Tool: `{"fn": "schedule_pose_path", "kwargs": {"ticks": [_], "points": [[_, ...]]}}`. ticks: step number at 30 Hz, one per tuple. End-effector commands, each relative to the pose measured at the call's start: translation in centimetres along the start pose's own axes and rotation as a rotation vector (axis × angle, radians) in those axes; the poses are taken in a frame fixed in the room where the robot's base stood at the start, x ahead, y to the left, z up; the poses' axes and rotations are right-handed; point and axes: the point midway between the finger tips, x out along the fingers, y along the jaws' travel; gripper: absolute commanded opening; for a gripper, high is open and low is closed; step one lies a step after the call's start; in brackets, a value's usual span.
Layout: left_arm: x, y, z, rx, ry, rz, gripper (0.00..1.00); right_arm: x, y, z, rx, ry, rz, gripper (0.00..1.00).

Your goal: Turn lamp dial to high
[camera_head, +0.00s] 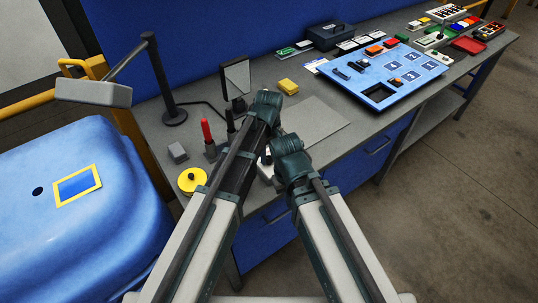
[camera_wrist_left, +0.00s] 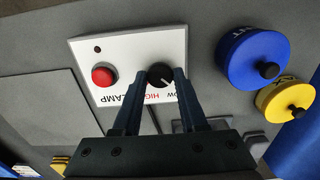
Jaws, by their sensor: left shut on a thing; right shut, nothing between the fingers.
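The lamp dial (camera_wrist_left: 160,72) is a black knob on a white panel (camera_wrist_left: 92,48) with upside-down "LAMP" and red "HIGH" lettering. My left gripper (camera_wrist_left: 157,84) is shut on the dial, one finger on each side. A pale mark on the knob points toward the lettering side; its exact setting is unclear. A red button (camera_wrist_left: 103,76) sits beside the dial. In the head view the white panel (camera_head: 266,171) is mostly hidden by my arms, and the left fingers do not show. My right gripper is hidden behind its arm. The desk lamp's head (camera_head: 93,92) hangs at the left.
Blue (camera_wrist_left: 254,58) and yellow (camera_wrist_left: 284,98) knobbed discs lie near the panel. A red-topped post (camera_head: 207,134) and a grey block (camera_head: 178,152) stand left of my arms. A blue fixture board (camera_head: 425,72) lies farther right. A flat grey plate (camera_head: 322,119) lies behind my arms.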

Motion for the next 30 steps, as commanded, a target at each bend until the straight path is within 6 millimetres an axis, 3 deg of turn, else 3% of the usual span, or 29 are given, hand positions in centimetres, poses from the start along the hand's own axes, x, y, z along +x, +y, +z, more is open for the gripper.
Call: {"fn": "schedule_pose_path", "kwargs": {"ticks": [11, 30], "points": [[0.01, 0.00, 0.01, 0.152, 0.000, 0.000, 0.00, 0.01, 0.00, 0.00, 0.000, 0.000, 0.000, 0.00], [0.01, 0.00, 0.01, 0.750, 0.000, 0.000, 0.00, 0.01, 0.00, 0.00, 0.000, 0.000, 0.000, 0.00]]}}
